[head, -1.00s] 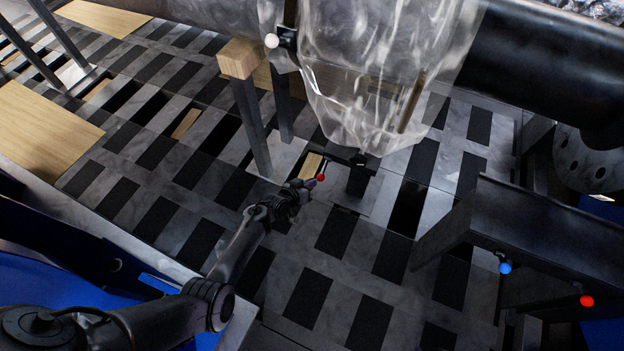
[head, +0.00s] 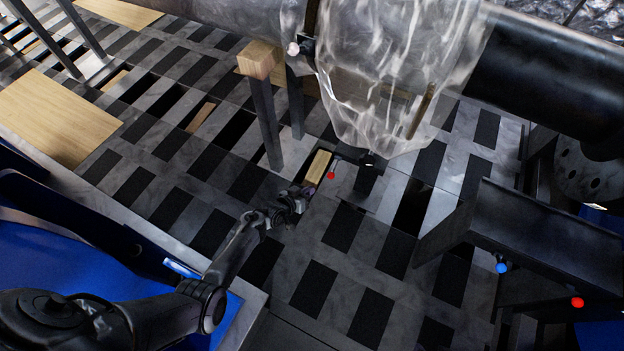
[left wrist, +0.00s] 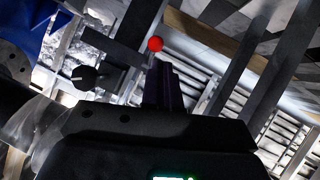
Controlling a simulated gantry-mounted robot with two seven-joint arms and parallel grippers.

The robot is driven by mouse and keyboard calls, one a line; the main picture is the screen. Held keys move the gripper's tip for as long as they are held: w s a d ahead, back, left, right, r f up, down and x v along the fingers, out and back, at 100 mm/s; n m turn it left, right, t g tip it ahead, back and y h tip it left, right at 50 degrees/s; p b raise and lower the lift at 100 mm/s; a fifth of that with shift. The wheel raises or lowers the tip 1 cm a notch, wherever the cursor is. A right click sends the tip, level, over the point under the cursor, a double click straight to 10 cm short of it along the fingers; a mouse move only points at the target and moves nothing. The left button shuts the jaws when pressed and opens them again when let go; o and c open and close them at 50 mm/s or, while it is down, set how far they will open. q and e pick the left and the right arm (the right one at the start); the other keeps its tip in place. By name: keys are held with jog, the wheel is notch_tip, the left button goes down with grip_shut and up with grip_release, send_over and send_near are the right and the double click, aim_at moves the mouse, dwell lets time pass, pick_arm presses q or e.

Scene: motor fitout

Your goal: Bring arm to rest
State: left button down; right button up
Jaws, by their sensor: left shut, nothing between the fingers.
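My left arm comes in from the lower left of the head view. Its gripper (head: 300,196) is shut and empty above the patterned floor. A small red ball (head: 331,175) on a dark bracket shows just past the fingertips, apart from them in the head view. In the left wrist view a red ball (left wrist: 155,44) shows right beyond the closed fingers (left wrist: 165,85); I cannot tell whether they touch. My right gripper is in neither view.
A large dark pipe (head: 555,75) partly wrapped in clear plastic (head: 385,60) runs across the top. A wood-topped post (head: 262,65) stands left of it. A dark channel beam (head: 545,235) with a blue ball (head: 502,268) and a red ball (head: 577,302) is at right.

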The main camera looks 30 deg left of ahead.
pick_arm(q)
jog(key=s+f+g+p, duration=0.15)
jog(key=s+f, duration=0.25)
jog(key=s, duration=0.5)
jog(key=s+r+m+p, duration=0.2)
jog(key=s+r+p, duration=0.15)
jog(key=s, duration=0.25)
jog(key=s+d+r+m+g+y+p, duration=0.15)
jog(key=s+r, duration=0.35)
jog(key=r, duration=0.5)
jog(key=s+d+r+g+p, duration=0.1)
jog(key=s+d+r+g, duration=0.3)
jog(key=r, duration=0.7)
jog(key=s+r+g+y+p, duration=0.1)
jog(key=s+r, duration=0.4)
jog(key=r, duration=0.5)
notch_tip(320, 180, up, 38)
jog(key=p, duration=3.7)
jog(key=shift+s+a, duration=0.15)
jog(key=shift+s, duration=0.05)
